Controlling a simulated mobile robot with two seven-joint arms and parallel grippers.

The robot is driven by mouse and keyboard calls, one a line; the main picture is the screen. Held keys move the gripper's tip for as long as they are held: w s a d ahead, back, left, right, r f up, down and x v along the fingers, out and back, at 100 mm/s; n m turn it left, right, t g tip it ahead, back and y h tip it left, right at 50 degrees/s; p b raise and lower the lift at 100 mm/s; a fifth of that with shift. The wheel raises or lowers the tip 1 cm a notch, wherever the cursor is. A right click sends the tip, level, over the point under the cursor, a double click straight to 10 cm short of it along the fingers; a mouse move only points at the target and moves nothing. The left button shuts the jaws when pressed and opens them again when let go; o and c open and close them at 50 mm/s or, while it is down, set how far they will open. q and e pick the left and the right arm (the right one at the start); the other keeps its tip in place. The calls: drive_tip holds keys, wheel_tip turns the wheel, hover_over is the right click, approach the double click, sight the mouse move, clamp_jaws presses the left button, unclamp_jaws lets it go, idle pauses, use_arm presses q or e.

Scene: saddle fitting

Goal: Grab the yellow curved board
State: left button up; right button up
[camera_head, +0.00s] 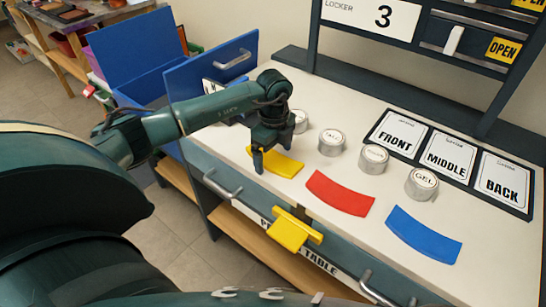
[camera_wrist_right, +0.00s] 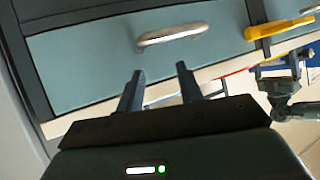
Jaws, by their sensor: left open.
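The yellow curved board (camera_head: 286,167) lies on the white tabletop, partly hidden by my left gripper. My left gripper (camera_head: 272,152) points down over the board's left part, fingers apart. One finger shows at the board's near left edge; I cannot tell whether it touches the board. In the right wrist view the two fingers of my right gripper (camera_wrist_right: 158,88) stand apart with nothing between them, in front of a drawer handle (camera_wrist_right: 172,36).
A red curved board (camera_head: 339,193) and a blue one (camera_head: 423,235) lie to the right. Several round tins, such as the GEL tin (camera_head: 421,184), stand behind. A yellow clamp-like piece (camera_head: 290,230) juts from the table front.

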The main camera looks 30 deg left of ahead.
use_arm(q)
drive_tip(key=c, duration=1.1)
drive_tip(key=shift+r, duration=0.1)
drive_tip(key=shift+c, duration=0.2)
